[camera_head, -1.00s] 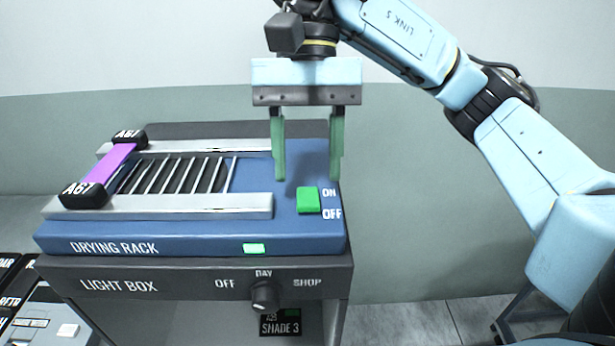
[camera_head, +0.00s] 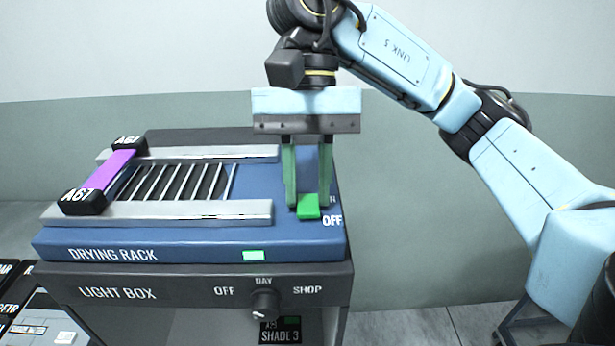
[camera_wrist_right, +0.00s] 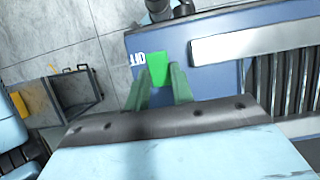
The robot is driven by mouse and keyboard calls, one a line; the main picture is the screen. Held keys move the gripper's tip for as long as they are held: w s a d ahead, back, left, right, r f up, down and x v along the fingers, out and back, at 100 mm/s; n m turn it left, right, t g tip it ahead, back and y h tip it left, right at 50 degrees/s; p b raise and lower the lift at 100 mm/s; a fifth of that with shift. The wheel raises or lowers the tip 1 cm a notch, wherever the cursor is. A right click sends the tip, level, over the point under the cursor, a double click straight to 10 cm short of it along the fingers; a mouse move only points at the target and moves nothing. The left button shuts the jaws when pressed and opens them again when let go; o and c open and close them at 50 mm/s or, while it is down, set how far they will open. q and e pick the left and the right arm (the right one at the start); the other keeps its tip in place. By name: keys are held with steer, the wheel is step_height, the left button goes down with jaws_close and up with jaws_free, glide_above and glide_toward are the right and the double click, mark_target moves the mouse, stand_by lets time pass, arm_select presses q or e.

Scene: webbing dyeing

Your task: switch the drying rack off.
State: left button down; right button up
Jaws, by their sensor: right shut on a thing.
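The blue drying rack (camera_head: 200,234) sits on top of the light box. Its green rocker switch (camera_head: 309,212) is at the right end, beside the ON and OFF lettering, with ON partly hidden by a finger. A small lit green indicator (camera_head: 254,256) is on the rack's front edge. My right gripper (camera_head: 309,203) points down over the switch, its green fingers closed in on either side of it. The switch also shows between the fingertips in the right wrist view (camera_wrist_right: 157,64). My left gripper is not in view.
A purple webbing strip (camera_head: 110,170) with black A67 end clamps lies across the rack's rails at the left. The light box (camera_head: 180,293) below has a knob (camera_head: 264,303) pointing to DAY.

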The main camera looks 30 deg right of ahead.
mark_target(308, 198)
steer(key=shift+s+a+t+h+b, duration=0.1)
steer(key=shift+t+h+b, duration=0.2)
steer(key=shift+t+h, duration=0.15)
steer(key=shift+s+a+r+t+h, duration=0.15)
steer(key=shift+t+h, duration=0.15)
steer(key=shift+t, duration=0.3)
steer(key=shift+s+a+t+h, duration=0.15)
steer(key=shift+t+h, duration=0.1)
steer(key=shift+t, duration=0.3)
steer(key=shift+d, duration=0.1)
steer(key=o, duration=1)
steer(key=shift+r, duration=0.1)
steer(key=r, duration=0.4)
steer(key=r+p, duration=0.1)
steer(key=r, duration=0.3)
steer(key=r+p, duration=0.1)
steer(key=r, duration=0.4)
steer(key=shift+w+d, duration=0.25)
steer(key=shift+w, duration=0.1)
